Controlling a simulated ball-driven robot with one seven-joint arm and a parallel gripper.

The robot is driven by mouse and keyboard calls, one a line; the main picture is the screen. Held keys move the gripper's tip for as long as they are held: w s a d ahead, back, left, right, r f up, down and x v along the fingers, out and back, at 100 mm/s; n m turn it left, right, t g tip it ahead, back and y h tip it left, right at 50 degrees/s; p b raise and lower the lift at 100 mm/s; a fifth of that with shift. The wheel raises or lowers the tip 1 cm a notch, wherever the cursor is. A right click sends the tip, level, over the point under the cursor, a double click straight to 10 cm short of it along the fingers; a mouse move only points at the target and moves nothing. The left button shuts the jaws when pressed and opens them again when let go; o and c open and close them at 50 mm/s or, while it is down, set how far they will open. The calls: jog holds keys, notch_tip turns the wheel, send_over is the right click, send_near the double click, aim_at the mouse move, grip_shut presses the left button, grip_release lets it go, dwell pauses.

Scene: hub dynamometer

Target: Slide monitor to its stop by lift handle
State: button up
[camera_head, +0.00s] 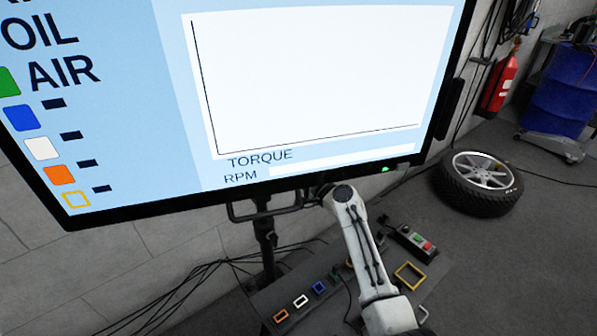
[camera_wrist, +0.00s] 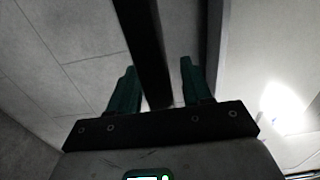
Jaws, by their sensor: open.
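The monitor (camera_head: 310,90) is a large black-framed screen with a torque and RPM chart, filling the upper part of the head view. A black loop handle (camera_head: 285,211) hangs under its lower edge, in front of a dark upright post (camera_head: 266,250). My white arm reaches up to the right of the handle; its gripper is hidden in the head view. In the wrist view my gripper (camera_wrist: 158,63) is open, with two dark green fingers. I cannot tell for sure that this bar is the handle.
A low bench (camera_head: 310,285) with coloured square frames and a red-green button box (camera_head: 414,242) lies below. Cables hang at the left. Grey floor is open at lower right.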

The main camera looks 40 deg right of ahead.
grip_shut()
dwell(0.3)
notch_tip(320, 180, up, 14)
jog(key=p, duration=1)
jog(key=shift+f, duration=0.15)
jog(key=shift+w, duration=0.1)
jog(key=shift+c, duration=0.9)
grip_release()
jog(key=shift+o, duration=0.9)
